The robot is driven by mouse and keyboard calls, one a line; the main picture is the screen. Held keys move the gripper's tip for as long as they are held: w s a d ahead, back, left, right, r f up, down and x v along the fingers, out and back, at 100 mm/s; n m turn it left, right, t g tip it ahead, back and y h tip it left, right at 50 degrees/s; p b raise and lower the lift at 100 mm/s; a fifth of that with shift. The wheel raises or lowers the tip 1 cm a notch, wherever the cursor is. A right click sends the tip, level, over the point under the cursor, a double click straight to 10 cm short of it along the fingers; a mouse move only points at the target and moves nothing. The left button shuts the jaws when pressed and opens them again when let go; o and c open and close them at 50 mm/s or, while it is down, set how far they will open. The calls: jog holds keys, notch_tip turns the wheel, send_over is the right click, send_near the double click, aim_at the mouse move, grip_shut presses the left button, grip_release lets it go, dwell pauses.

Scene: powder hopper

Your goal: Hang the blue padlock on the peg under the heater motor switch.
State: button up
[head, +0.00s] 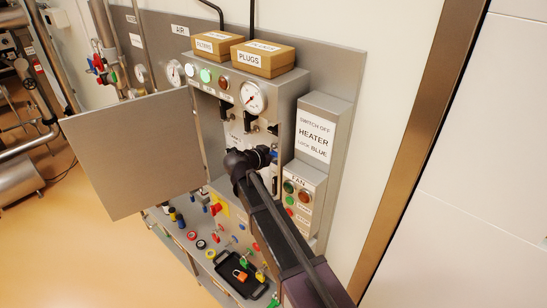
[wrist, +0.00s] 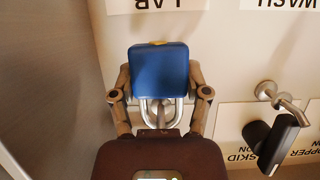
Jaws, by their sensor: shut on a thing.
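The blue padlock (wrist: 160,65) is between the fingers of my gripper (wrist: 160,80) in the wrist view. My gripper is shut on its body, and its silver shackle points down in the picture toward the gripper's palm. A bit of grey metal shows within the shackle; I cannot tell whether it is a peg through it. I cannot make out the heater motor switch.
The open cabinet door (head: 135,150) stands to the left. A sign (head: 313,136) reading switch off heater, lock blue, is on the right, above the fan box (head: 304,191). Below, a black tray (head: 226,270) holds coloured padlocks.

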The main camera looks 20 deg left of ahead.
jog(key=shift+w+f, duration=0.15)
dwell(0.7)
jog(key=o, duration=1.2)
jog(key=shift+o, duration=0.2)
